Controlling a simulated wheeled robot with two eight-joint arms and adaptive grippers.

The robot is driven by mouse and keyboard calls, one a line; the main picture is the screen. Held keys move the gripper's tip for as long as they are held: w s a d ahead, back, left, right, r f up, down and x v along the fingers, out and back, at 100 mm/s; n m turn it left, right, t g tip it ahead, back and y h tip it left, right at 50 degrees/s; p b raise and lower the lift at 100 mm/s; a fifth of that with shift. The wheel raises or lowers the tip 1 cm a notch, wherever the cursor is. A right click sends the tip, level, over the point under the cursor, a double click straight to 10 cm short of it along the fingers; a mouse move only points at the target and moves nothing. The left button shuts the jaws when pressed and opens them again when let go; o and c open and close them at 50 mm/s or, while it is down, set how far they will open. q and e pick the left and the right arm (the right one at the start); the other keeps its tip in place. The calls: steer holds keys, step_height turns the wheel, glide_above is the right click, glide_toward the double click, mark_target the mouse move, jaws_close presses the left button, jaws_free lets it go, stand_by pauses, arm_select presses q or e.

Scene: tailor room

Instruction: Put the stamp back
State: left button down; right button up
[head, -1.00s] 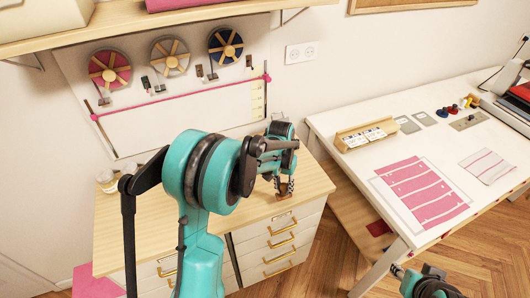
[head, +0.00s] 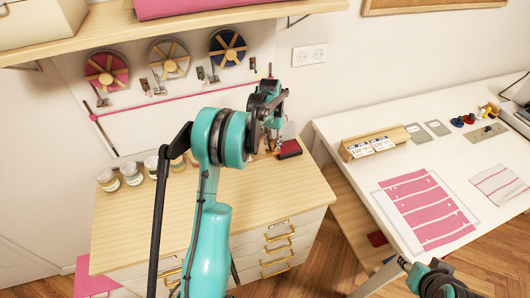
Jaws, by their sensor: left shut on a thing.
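My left gripper (head: 268,142) is at the back right of the wooden cabinet top, beside a dark red pad with a black edge (head: 289,150). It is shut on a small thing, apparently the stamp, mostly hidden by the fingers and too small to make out. On the white table at the right stand small knobbed pieces that look like stamps, a dark blue one (head: 457,122) and a red one (head: 470,118), with yellow behind. A grey-beige plate (head: 487,132) lies in front of them. My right gripper (head: 403,264) is low at the right; its fingers are unclear.
Several jars (head: 131,174) stand at the cabinet's left back. The white table (head: 385,125) holds a wooden card holder (head: 372,143), pink striped cloth (head: 428,205) and grey pads (head: 438,128). A gap separates cabinet and table. A shelf (head: 190,22) hangs above. The cabinet top's front is clear.

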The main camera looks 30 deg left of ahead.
arm_select(q)
steer(key=a+f, duration=0.1)
steer(key=a, duration=0.1)
steer(key=a+f, duration=0.1)
steer(key=a, duration=0.1)
steer(key=shift+w+f, duration=0.2)
steer(key=shift+f, duration=0.1)
steer(key=shift+f+b, duration=0.7)
steer(key=shift+f, duration=1.2)
steer(key=shift+d, duration=0.1)
steer(key=shift+f, duration=0.15)
steer(key=c, duration=1.3)
jaws_free()
